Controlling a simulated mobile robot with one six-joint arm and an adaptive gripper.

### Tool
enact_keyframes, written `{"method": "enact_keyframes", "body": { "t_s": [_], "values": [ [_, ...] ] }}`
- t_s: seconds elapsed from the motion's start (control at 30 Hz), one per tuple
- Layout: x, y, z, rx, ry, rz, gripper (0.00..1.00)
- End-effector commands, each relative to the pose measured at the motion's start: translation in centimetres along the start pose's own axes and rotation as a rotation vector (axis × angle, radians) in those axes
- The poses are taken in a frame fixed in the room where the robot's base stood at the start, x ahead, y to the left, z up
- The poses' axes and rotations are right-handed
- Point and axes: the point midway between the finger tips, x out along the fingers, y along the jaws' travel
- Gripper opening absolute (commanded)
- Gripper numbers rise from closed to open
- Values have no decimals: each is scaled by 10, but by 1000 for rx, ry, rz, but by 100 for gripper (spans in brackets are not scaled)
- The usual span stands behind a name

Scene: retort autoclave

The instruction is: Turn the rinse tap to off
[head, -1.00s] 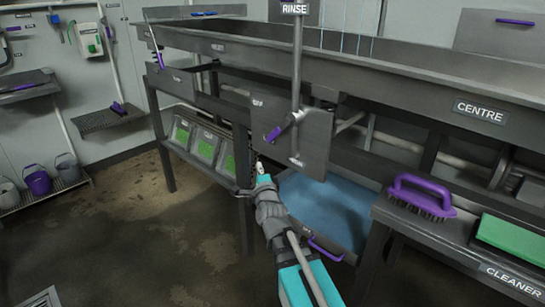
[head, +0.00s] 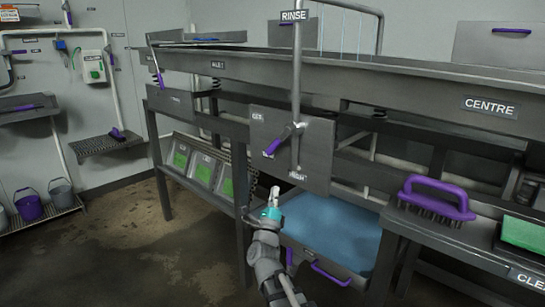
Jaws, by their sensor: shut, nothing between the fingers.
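The rinse tap's lever (head: 278,142) has a purple grip and slants down and left from its pivot. It is mounted on a grey panel (head: 318,150) below the RINSE sign (head: 294,15), with a vertical pipe (head: 297,70) running down to it. Small labels sit around the lever at upper left, lower left and below; they are too small to read surely. My gripper (head: 274,191) is shut and empty. In the picture it is just below the panel's lower edge and below the lever, apart from the lever. Its depth from the panel is hard to tell.
A long steel trough (head: 390,85) runs above the panel. A blue-topped drawer or tray (head: 335,230) with a purple handle is below right. A purple brush (head: 436,198) rests on the right bench. Green-marked trays (head: 201,170) stand at left. Floor at lower left is open.

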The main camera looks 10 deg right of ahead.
Motion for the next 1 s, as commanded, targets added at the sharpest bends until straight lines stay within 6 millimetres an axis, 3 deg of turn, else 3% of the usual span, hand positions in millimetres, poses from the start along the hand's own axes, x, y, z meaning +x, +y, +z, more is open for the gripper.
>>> {"method": "enact_keyframes", "body": {
  "t_s": [0.27,0.47,1.0],
  "values": [
    [4,0,1,-2,-1,1,0],
    [18,0,2,-3,-1,1,0],
    [87,0,3,-2,-1,2,0]
  ]
}}
